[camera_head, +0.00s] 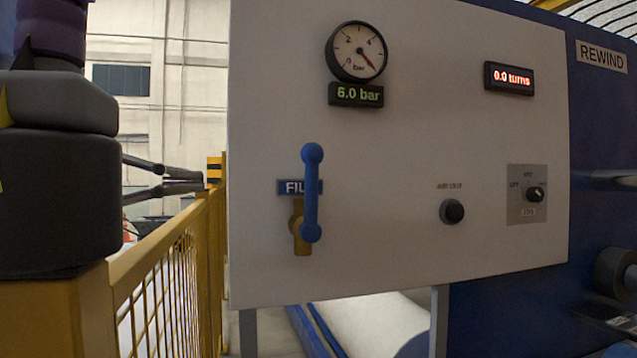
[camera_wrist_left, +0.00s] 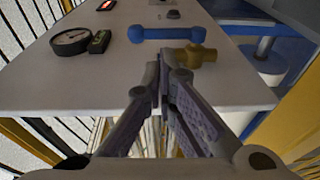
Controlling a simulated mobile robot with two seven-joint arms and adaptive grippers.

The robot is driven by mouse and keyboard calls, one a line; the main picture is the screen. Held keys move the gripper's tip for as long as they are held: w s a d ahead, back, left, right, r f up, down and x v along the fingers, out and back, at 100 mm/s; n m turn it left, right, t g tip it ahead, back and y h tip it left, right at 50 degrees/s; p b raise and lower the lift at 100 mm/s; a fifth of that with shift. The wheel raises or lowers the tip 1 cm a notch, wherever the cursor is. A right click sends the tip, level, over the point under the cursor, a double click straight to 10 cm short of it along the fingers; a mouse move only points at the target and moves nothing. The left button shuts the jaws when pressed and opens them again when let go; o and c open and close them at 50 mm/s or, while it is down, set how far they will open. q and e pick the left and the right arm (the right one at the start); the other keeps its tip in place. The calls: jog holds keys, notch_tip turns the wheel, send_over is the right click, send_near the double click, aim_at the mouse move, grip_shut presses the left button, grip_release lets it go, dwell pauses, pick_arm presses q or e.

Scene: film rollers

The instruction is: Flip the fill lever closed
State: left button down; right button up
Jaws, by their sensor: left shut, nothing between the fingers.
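The fill lever (camera_head: 311,194) is a blue bar with round ends on the white panel (camera_head: 400,130). It stands upright in front of the FILL label, over a brass valve body (camera_head: 302,238). In the left wrist view the lever (camera_wrist_left: 166,34) lies across the top, with the brass valve (camera_wrist_left: 194,55) beside it. My left gripper (camera_head: 203,181) is left of the panel, apart from the lever. Its fingers (camera_wrist_left: 163,72) are shut and empty in the wrist view. My right gripper is not in view.
A pressure gauge (camera_head: 357,52) sits above a 6.0 bar display (camera_head: 356,95). A turns display (camera_head: 509,78), a black button (camera_head: 452,211) and a rotary switch (camera_head: 535,194) are on the panel's right. A yellow railing (camera_head: 170,250) runs along the left.

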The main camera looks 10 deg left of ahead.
pick_arm(q)
jog(key=shift+r, duration=0.1)
jog(key=shift+a, duration=0.1)
jog(key=b, duration=0.1)
send_near(311, 192)
jog(key=w+a+x, duration=0.1)
jog(key=x, duration=0.5)
jog(key=shift+d+r, duration=0.45)
jog(key=shift+r, duration=0.2)
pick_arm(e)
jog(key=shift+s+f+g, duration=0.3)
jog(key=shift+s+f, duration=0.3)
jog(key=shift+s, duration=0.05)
